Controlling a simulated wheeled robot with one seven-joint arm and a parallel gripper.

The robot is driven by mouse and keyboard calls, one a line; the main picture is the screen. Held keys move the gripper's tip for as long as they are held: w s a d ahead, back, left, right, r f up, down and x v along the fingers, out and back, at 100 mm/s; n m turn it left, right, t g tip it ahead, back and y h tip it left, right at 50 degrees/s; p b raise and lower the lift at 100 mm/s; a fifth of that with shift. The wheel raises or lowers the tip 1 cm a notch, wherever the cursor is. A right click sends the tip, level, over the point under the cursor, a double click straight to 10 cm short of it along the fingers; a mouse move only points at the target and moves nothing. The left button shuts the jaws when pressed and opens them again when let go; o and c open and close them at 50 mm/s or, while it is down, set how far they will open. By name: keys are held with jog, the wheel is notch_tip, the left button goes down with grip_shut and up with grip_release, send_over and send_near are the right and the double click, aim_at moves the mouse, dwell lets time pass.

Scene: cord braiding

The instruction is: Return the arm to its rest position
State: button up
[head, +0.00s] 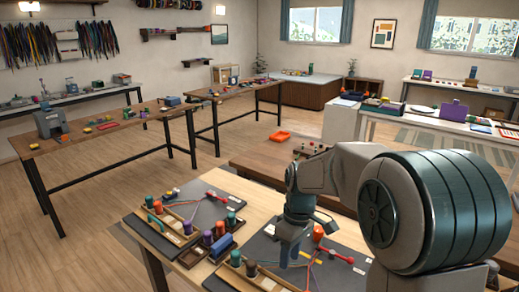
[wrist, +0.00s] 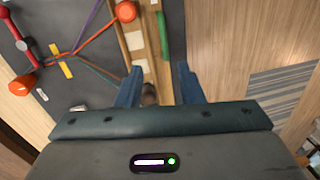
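My gripper (head: 289,258) is low over the right-hand dark braiding board (head: 341,283) on the wooden table. In the wrist view its two blue fingers (wrist: 158,74) stand apart, with no object visibly held between them. Below them is part of a wooden spool rack (wrist: 133,40); a dark round thing near the left finger is partly hidden. Coloured cords (wrist: 92,38) run from an orange spool (wrist: 125,11) toward a yellow strip (wrist: 61,60) and a red-ended bar (wrist: 20,42). The arm hides part of the board in the head view.
A second braiding board (head: 208,213) with several coloured spools lies to the left. A small dark tray (head: 222,248) sits between the boards. Another wooden table (head: 262,160) stands behind. Open floor (head: 130,190) lies to the left.

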jog(key=s+d+r+m+t, duration=0.2)
jog(key=s+d+m, duration=0.1)
jog(key=s, duration=0.6)
jog(key=s+d+r+m+t+h, duration=0.1)
jog(key=s+d+r+m+t, duration=0.1)
jog(key=s+m, duration=0.4)
jog(key=s+d, duration=0.1)
jog(key=s, duration=0.2)
jog(key=shift+r+m, duration=0.25)
jog(key=shift+m, duration=0.05)
